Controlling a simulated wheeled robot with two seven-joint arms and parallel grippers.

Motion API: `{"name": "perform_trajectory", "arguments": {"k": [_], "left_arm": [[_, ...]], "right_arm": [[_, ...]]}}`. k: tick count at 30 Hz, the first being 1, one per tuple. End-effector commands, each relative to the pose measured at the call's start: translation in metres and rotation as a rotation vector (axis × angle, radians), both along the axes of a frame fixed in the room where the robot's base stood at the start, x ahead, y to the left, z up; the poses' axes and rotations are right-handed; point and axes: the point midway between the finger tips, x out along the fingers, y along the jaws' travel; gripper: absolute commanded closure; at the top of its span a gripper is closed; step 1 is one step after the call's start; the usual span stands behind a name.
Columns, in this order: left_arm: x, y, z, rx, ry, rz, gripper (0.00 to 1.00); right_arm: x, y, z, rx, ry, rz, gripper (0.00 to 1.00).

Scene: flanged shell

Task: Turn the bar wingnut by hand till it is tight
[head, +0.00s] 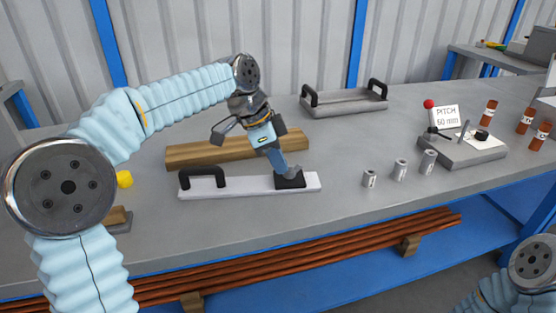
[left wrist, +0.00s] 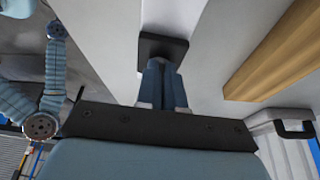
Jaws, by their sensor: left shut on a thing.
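My right gripper is not in view.
A black handle (head: 202,174) stands on the plate's left end. A wooden beam (head: 210,150) lies behind it. A grey tray (head: 345,101) stands further back. Several metal cylinders (head: 400,169) and a fixture with a "PITCH 60 mm" card (head: 445,117) are to the right.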

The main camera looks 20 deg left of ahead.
Motion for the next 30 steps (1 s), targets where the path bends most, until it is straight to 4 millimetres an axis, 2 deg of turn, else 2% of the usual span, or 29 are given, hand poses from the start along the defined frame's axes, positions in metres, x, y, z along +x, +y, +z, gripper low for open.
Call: {"name": "perform_trajectory", "arguments": {"k": [24,25,30], "left_arm": [[0.0001,-0.0002,0.0014,0.000,-0.003,0.001,1.00],[0.0001,-0.0002,0.0014,0.000,-0.003,0.001,0.92],[0.0000,-0.0001,0.0010,0.000,-0.002,0.001,0.67]], "right_arm": [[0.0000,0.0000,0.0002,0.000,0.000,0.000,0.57],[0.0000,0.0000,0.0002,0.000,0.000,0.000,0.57],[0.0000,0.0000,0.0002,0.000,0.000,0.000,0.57]]}}
